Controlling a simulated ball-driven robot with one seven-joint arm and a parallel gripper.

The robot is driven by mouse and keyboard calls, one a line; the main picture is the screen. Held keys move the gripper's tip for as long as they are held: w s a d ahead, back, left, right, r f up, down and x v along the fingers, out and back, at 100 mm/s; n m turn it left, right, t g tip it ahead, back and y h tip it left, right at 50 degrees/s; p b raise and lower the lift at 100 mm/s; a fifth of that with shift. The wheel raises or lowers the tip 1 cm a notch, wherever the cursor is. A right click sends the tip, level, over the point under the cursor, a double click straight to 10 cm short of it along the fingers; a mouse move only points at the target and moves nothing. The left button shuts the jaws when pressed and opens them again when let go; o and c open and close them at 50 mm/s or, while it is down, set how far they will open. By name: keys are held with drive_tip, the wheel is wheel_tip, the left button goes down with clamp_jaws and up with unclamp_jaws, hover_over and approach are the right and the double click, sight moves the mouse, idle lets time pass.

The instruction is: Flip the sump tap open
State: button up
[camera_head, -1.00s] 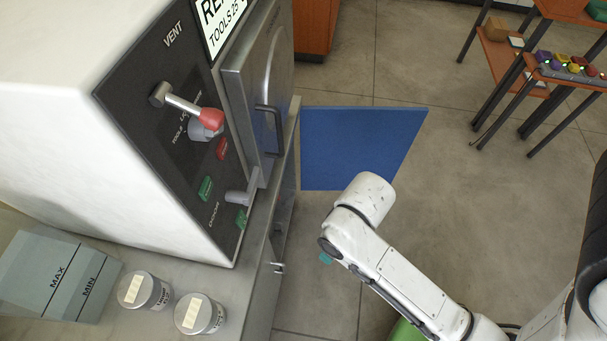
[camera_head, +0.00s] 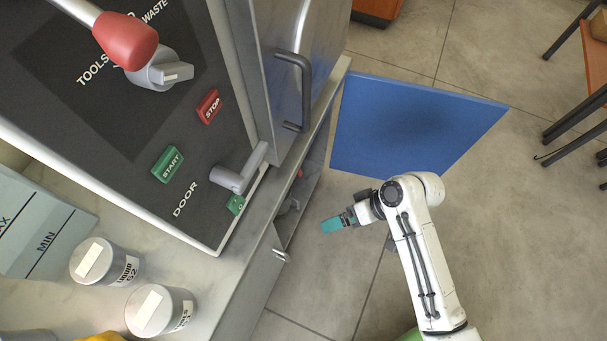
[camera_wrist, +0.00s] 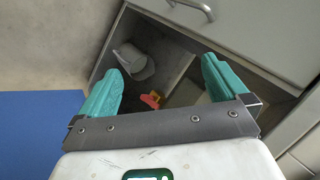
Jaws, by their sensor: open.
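A small red-and-orange part, likely the sump tap (camera_wrist: 152,99), sits low inside an open cabinet bay in the wrist view. A speck of red (camera_head: 299,174) shows in that bay in the head view. It is too small to tell how its handle is turned. My gripper (camera_head: 333,224) has teal fingers and is outside the bay, to the right of its opening. In the wrist view my gripper (camera_wrist: 160,85) is open and empty, its fingers apart on either side of the red part, not touching it.
A grey bucket-like vessel (camera_wrist: 135,62) is in the bay beside the red part. The steel counter (camera_head: 232,278) overhangs the bay, with two lidded jars (camera_head: 103,262) on top. A blue mat or panel (camera_head: 415,125) is behind my arm.

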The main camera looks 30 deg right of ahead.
drive_tip(key=w+f+m+t+y+b, duration=0.4)
drive_tip(key=w+f+b, duration=0.3)
drive_tip(key=f+b, duration=0.35)
drive_tip(key=m+t+b, duration=0.3)
drive_tip(key=t+b, duration=0.3)
drive_tip(key=t, duration=0.1)
approach(300, 174)
drive_tip(key=b+x, duration=0.1)
drive_tip(key=x, duration=0.4)
drive_tip(key=b+x, duration=0.1)
drive_tip(key=x, duration=0.4)
drive_tip(key=shift+w+a+f+b, duration=0.15)
drive_tip(key=shift+w+f+b, duration=0.1)
drive_tip(key=shift+w+b, duration=0.1)
drive_tip(key=shift+c, duration=0.3)
